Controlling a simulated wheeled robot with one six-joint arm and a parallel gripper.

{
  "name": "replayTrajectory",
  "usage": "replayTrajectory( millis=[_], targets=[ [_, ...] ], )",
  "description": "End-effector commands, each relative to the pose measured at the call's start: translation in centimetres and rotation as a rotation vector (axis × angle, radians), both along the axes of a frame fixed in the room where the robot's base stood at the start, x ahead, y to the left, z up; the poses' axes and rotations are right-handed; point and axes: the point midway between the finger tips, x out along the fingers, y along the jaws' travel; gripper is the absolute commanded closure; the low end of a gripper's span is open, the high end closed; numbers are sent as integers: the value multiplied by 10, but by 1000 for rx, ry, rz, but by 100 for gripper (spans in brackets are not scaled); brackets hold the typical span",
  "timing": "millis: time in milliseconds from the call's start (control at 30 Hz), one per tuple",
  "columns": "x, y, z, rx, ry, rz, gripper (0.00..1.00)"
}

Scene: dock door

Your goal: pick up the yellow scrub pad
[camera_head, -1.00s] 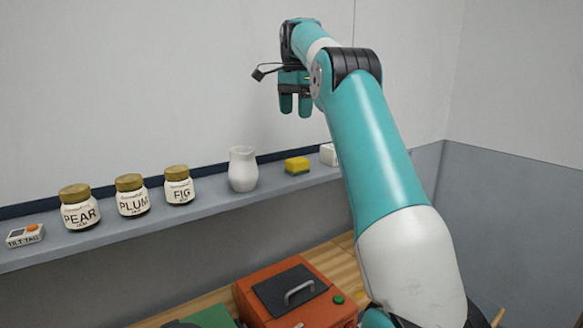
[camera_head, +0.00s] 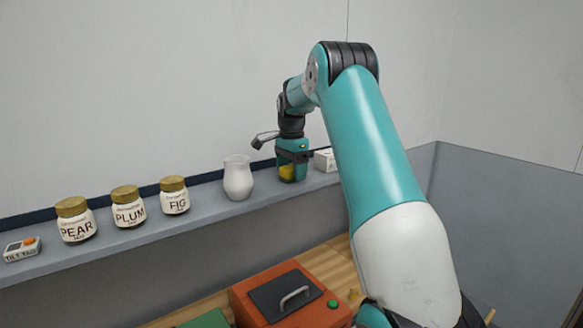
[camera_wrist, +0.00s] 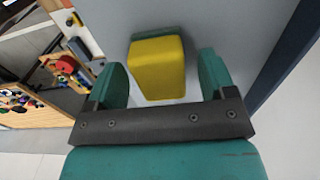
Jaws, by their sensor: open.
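The yellow scrub pad (camera_wrist: 157,70) lies on the shelf, a yellow block with a dark green layer along its far edge. In the wrist view it sits between the two teal fingers of my gripper (camera_wrist: 165,80), with a small gap visible on each side. My gripper is open. In the head view my gripper (camera_head: 291,172) is down at the shelf and hides most of the pad, of which a yellow patch (camera_head: 287,172) shows.
A white pitcher (camera_head: 238,178) stands close left of my gripper on the shelf (camera_head: 140,232). A white box (camera_head: 324,160) is close on the right. Jars labelled fig (camera_head: 174,196), plum (camera_head: 129,207) and pear (camera_head: 75,221) stand further left. An orange case (camera_head: 290,300) is below.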

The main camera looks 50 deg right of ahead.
Motion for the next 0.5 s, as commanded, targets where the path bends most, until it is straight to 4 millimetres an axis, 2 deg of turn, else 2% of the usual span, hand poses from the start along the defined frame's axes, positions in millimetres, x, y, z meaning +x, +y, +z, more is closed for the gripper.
replayTrajectory(
  millis=[267,500],
  targets=[
    [0,0,-6,0,-1,0,23],
    [0,0,-5,0,-1,0,76]
  ],
)
